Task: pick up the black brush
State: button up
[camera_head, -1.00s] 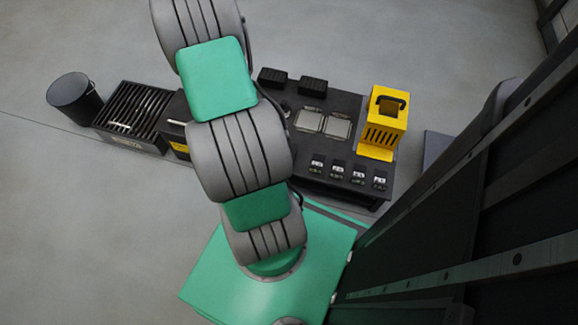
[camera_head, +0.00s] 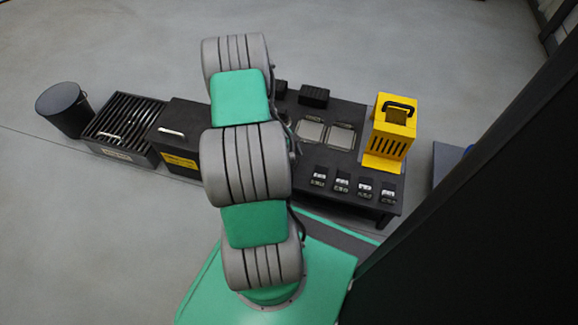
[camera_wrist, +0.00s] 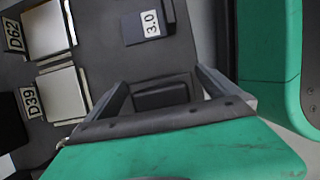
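I cannot tell for sure which thing is the black brush. Two small black ribbed blocks stand at the back of the dark bench (camera_head: 352,203): one in full view (camera_head: 314,96), the other (camera_head: 280,87) partly behind my arm. A black block edge (camera_wrist: 8,122) shows at the left of the wrist view. My gripper (camera_wrist: 163,82) appears in the wrist view with its fingers spread above the bench. A dark block-like shape lies between the fingers; I cannot tell whether it is a thing or part of my gripper. The head view hides my gripper.
Two plates (camera_head: 310,132) lie mid-bench; the wrist view shows labels D62 and D39. Small labelled black blocks (camera_head: 342,181) line the front, one marked 3.0 (camera_wrist: 146,27). A yellow slotted holder (camera_head: 390,138), black box (camera_head: 182,130), slatted bin (camera_head: 120,128) and bucket (camera_head: 65,108) stand around.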

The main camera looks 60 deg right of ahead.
aim_at(292, 159)
jog(key=c, duration=1.3)
notch_tip(292, 159, up, 10)
jog(key=p, duration=0.5)
jog(key=shift+c, duration=0.2)
